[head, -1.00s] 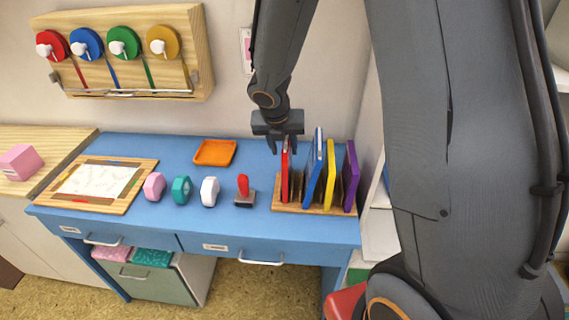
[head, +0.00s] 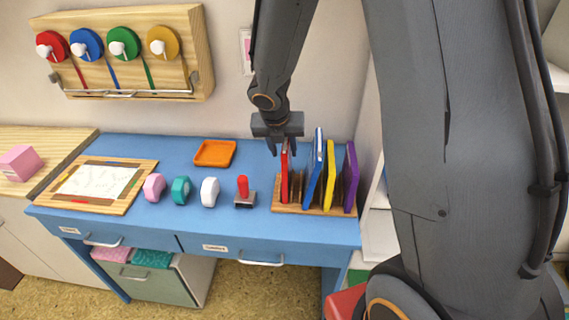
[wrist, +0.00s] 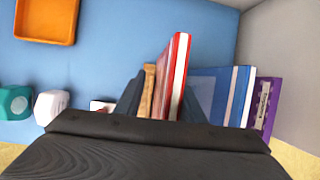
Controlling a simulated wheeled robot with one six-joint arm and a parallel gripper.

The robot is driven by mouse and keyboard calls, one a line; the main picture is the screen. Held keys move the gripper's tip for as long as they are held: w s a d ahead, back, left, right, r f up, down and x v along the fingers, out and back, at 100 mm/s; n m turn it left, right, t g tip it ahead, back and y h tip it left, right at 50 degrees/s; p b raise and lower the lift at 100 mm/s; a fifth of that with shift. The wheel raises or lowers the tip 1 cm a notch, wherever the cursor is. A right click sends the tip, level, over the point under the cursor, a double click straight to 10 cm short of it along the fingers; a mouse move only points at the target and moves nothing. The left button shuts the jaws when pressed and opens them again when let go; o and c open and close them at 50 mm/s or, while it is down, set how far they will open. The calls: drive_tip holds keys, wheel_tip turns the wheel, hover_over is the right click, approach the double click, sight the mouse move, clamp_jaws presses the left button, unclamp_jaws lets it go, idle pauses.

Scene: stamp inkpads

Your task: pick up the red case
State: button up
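The red case (head: 285,175) stands upright in the leftmost part of the wooden rack (head: 308,209), at the right of the blue desk. My gripper (head: 282,148) is right above it, pointing down, with one finger on each side of the case's top. In the wrist view the red case (wrist: 174,75) rises between the two dark fingers. The fingers stand apart, and a gap shows between the left finger and the case. Any contact on the right side is hard to tell. The lower part of the case is partly hidden.
Blue (head: 314,170), yellow (head: 329,176) and purple (head: 350,176) cases stand in the same rack to the right. A red-handled stamp (head: 243,187) stands just left of the rack. An orange tray (head: 215,153) lies behind, with bare desk around it.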

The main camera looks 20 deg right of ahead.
clamp_jaws()
